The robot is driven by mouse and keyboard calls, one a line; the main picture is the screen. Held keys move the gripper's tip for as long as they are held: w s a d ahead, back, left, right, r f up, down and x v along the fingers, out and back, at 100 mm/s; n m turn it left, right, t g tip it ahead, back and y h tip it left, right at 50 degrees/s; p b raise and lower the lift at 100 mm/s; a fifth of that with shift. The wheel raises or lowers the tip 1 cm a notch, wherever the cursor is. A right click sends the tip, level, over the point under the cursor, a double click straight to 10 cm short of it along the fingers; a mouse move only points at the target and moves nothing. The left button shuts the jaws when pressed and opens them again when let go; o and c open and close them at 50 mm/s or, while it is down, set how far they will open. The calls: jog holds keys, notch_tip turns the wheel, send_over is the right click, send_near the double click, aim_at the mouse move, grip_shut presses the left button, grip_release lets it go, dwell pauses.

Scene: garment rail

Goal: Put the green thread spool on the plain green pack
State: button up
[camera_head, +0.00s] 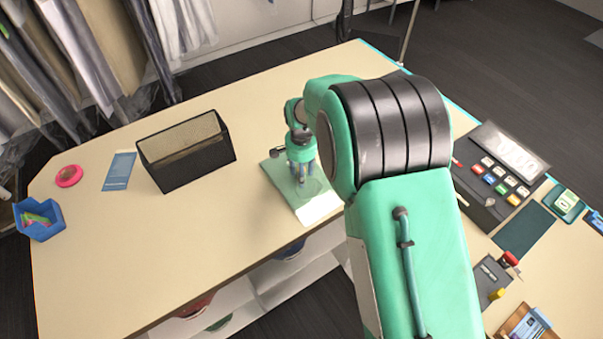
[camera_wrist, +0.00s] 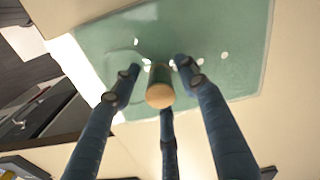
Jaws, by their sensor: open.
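The green pack (camera_head: 283,177) lies flat on the table under my gripper; in the wrist view its green face (camera_wrist: 225,30) fills the top, with a few small white spots. The green thread spool (camera_wrist: 158,92) shows its pale round end to the wrist camera, with a strip of dark green thread behind it. It appears to stand on the pack, between my fingers. My gripper (camera_head: 303,180) points down over the pack. In the wrist view its three blue fingers (camera_wrist: 158,80) are spread around the spool, with gaps beside it. In the head view the spool cannot be made out.
A black mesh box (camera_head: 185,165) stands left of the pack. Further left are a blue card (camera_head: 119,171), a pink disc (camera_head: 69,175) and a blue bin (camera_head: 40,220). A dark tray of small coloured pieces (camera_head: 493,180) lies right of my arm. The table's front middle is clear.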

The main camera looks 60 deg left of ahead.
notch_tip(320, 180, up, 12)
jog(key=shift+r, duration=0.15)
dwell(0.7)
dwell(0.5)
dwell(0.5)
